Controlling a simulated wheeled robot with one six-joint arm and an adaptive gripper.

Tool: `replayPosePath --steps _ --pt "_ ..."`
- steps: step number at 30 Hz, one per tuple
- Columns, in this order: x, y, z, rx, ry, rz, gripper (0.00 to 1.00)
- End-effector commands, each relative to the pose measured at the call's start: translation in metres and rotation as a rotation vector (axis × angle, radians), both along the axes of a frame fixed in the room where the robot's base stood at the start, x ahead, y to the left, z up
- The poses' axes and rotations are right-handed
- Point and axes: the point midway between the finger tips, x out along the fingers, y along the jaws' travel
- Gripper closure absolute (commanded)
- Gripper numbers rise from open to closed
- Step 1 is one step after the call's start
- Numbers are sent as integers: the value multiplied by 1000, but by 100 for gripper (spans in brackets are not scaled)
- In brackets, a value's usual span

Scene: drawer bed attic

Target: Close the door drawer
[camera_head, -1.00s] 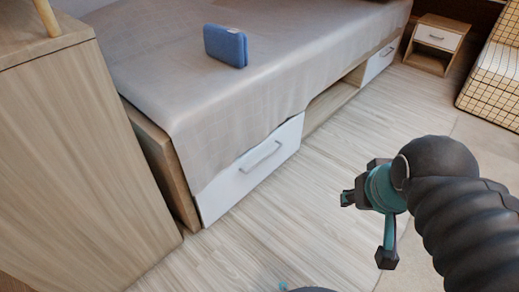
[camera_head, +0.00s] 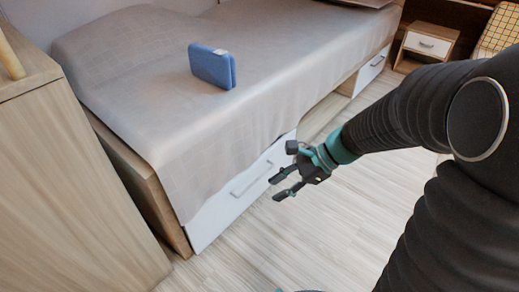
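The white drawer (camera_head: 222,207) with a grey bar handle (camera_head: 251,179) sits low in the near end of the wooden bed. The grey bedspread hangs over its upper edge, so I cannot tell exactly how far it stands out from the bed frame. My gripper (camera_head: 278,186) is in front of the drawer's right part, a little right of the handle. Its dark fingers are apart, with nothing between them, and point left toward the drawer front. It covers part of the drawer's right end. I cannot tell whether it touches the drawer.
A wooden cabinet (camera_head: 75,180) stands close at the left. A second white drawer (camera_head: 369,74) is farther along the bed, and a nightstand (camera_head: 428,45) stands beyond. Wooden floor (camera_head: 330,230) lies clear in front.

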Motion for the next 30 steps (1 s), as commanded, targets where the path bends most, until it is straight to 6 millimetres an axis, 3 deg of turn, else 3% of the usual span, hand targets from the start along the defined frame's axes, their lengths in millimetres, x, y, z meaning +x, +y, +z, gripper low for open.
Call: replayPosePath --steps 7,14,21,30 --pt "54 16 -37 227 376 -339 63" --pt "106 18 -84 426 722 -651 63" --pt "152 3 -152 632 1073 -974 63" --pt "178 -27 -241 856 1401 -1300 63"
